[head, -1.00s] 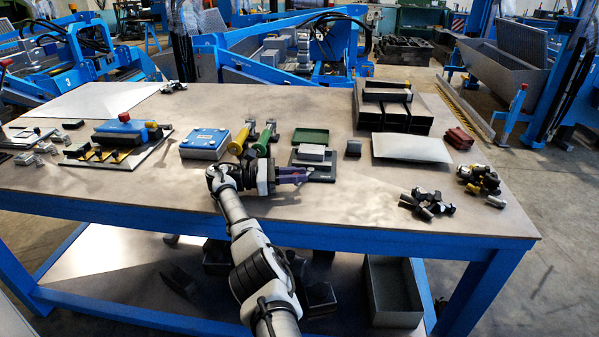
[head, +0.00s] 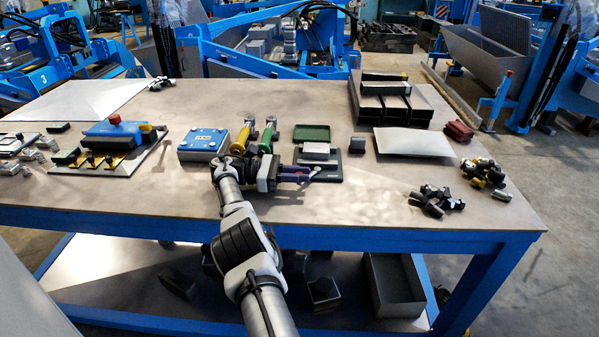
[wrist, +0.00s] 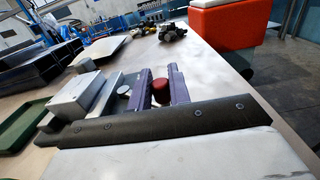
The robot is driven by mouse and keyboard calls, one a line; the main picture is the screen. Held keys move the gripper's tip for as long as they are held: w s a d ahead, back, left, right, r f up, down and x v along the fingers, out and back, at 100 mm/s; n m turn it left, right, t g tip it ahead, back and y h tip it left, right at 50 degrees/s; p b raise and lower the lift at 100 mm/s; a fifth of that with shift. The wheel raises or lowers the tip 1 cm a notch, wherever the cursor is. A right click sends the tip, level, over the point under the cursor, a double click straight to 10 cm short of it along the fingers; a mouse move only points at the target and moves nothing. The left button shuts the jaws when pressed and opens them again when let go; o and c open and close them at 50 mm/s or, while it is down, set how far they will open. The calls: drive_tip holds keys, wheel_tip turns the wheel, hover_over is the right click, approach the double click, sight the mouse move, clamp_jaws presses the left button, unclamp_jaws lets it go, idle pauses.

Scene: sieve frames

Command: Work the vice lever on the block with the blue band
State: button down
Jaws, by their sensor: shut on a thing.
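A small vice shows in the head view, with a dark base (head: 330,178) and a pale grey block (head: 316,150). I see no blue band on it. My gripper (head: 298,174), with purple fingers, reaches to the vice's near side from the left. In the wrist view my gripper (wrist: 163,88) is shut on a red knob (wrist: 160,93). A pale metal piece (head: 315,172) shows at the fingertips; the rest of the lever is hidden.
Clamps with a yellow handle (head: 242,138) and a green handle (head: 266,137), and a blue box (head: 203,140), stand left of the vice. A green tray (head: 311,132) lies behind it. Black fittings (head: 432,200) lie to the right. The table front between is clear.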

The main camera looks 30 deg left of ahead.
drive_tip(key=shift+w+r, duration=0.15)
drive_tip(key=shift+r, duration=0.1)
drive_tip(key=c, duration=1.4)
unclamp_jaws()
drive_tip(key=shift+d+f, duration=0.1)
drive_tip(key=shift+f, duration=0.05)
drive_tip(key=shift+o, duration=0.2)
